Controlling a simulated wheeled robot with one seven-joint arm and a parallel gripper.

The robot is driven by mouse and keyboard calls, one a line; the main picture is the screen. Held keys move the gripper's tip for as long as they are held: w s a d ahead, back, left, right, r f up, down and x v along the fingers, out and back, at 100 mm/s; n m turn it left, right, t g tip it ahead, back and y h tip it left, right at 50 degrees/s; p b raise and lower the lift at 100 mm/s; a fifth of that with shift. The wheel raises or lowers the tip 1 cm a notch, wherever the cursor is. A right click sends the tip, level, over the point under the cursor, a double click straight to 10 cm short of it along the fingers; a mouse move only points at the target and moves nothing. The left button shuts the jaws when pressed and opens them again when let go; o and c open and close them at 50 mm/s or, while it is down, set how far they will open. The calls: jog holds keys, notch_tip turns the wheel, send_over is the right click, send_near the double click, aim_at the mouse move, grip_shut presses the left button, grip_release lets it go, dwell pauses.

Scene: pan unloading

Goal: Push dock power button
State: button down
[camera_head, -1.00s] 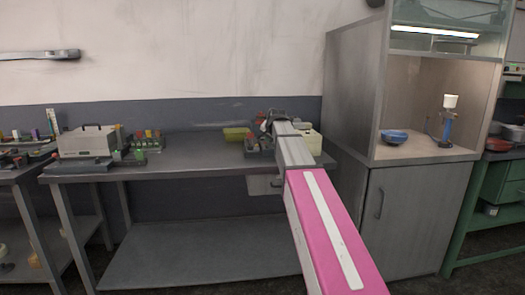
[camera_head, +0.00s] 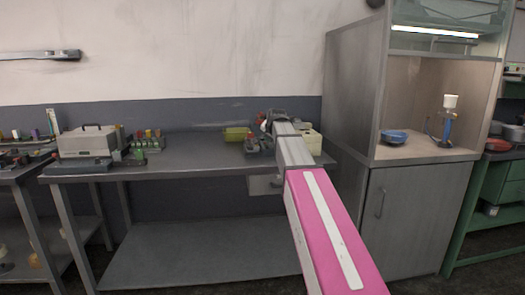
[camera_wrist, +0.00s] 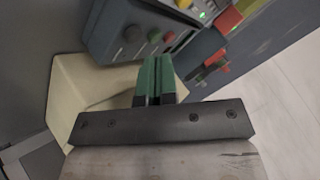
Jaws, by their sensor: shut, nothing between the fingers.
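The wrist view shows a blue-grey dock unit (camera_wrist: 112,22) at the top. Its face carries a dark round knob or button (camera_wrist: 131,34), a green button (camera_wrist: 154,36) and a red button (camera_wrist: 169,37) in a row. A lit green light (camera_wrist: 203,14) is farther right, near a yellow part (camera_wrist: 184,3). Which button is the power button I cannot tell. My gripper (camera_wrist: 156,62) is shut and empty, its green fingers just below the green button; contact cannot be told. In the head view, my arm mostly hides the dock area at the bench's right end.
A cream container (camera_wrist: 90,85) lies close beside and beneath my fingers. Red parts (camera_wrist: 228,20) stick out to the right. On the bench (camera_head: 200,160) are a yellow-green bin (camera_head: 236,134) and a pale case (camera_head: 87,141). A tall cabinet (camera_head: 350,110) stands right of my arm.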

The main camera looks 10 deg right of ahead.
jog(key=shift+f, duration=0.15)
jog(key=shift+f, duration=0.3)
jog(key=shift+f, duration=0.45)
dwell(0.9)
jog(key=shift+r, duration=0.9)
notch_tip(320, 180, up, 6)
dwell(0.7)
